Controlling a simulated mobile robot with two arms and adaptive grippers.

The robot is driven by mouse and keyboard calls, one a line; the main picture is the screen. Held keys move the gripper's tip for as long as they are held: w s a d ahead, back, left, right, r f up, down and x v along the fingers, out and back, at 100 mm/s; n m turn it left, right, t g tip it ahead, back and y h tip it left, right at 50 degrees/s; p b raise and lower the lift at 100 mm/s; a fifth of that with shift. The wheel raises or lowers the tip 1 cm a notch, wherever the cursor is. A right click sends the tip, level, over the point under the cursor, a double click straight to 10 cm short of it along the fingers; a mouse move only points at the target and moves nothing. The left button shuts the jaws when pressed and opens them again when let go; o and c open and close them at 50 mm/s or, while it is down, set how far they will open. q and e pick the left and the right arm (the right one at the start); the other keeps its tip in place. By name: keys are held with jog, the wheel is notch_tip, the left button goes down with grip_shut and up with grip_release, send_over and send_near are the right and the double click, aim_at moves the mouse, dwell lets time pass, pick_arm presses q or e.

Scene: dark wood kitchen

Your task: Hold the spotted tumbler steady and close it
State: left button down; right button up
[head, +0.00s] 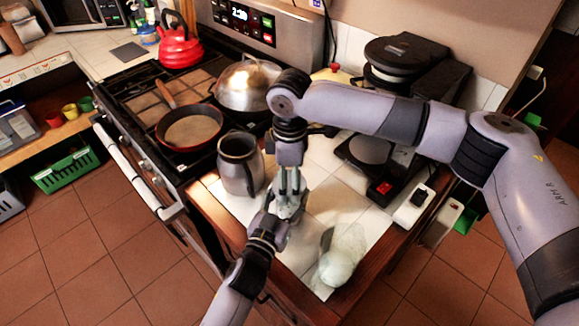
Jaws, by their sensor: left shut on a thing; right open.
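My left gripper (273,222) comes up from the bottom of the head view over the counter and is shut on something. What it holds is mostly hidden by the grippers. I cannot make out spots or a lid, so I cannot tell whether this is the spotted tumbler. My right gripper (289,195) points down directly at my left gripper, its fingers open. The two overlap in the picture, and I cannot tell whether they touch.
A dark grey jug (238,165) stands close to the left of my grippers. A pale, see-through object (338,262) is near the counter's front edge. A black appliance (385,150) stands behind right. The stove holds a pan (190,128), a domed lid (247,85) and a red kettle (179,47).

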jog(key=shift+f, duration=0.2)
jog(key=c, duration=1.2)
jog(key=o, duration=1.4)
jog(key=shift+r, duration=0.15)
notch_tip(320, 180, up, 12)
jog(key=shift+f, duration=0.1)
pick_arm(q)
jog(key=c, duration=0.6)
grip_release()
